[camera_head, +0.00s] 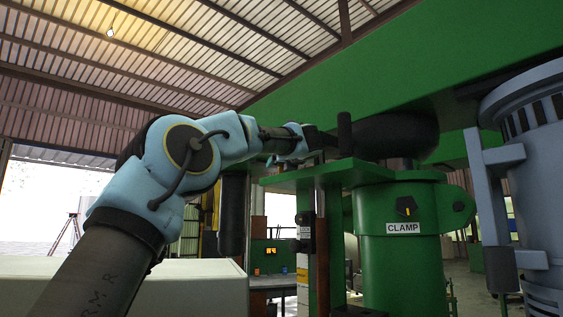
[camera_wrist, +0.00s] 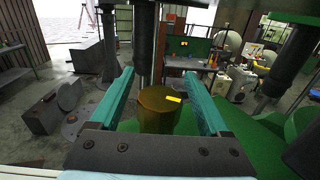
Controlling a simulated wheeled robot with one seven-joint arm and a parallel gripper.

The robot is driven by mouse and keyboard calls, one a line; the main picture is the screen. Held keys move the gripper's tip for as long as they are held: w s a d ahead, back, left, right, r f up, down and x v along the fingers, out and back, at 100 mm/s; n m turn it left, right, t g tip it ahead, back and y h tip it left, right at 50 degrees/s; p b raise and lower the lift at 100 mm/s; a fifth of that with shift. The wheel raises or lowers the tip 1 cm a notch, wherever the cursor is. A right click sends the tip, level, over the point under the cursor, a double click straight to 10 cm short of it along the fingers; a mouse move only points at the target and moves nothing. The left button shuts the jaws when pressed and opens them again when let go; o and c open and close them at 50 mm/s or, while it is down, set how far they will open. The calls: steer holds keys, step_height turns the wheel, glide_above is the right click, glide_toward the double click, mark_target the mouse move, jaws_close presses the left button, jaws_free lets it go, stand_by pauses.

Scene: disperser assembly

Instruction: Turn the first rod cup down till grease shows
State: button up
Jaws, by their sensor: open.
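In the wrist view a brass-brown round cup (camera_wrist: 158,114) with a yellow mark on its top lies between the two teal fingers of my gripper (camera_wrist: 160,72). The fingers are apart, one on each side of the cup, with a visible gap on both sides. I take it to be the rod cup; its lower part is hidden. I cannot make out any grease on it. In the head view my gripper (camera_head: 318,140) is at the green machine beside a dark upright post, and the cup cannot be told apart there.
The green clamp column (camera_head: 400,262), labelled CLAMP, stands below and right of my gripper. A large green beam (camera_head: 400,62) passes overhead. A grey motor housing (camera_head: 540,150) stands at the far right. A dark vertical rod (camera_wrist: 144,45) rises just behind the cup.

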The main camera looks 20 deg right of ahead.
jaws_close()
stand_by(0.7)
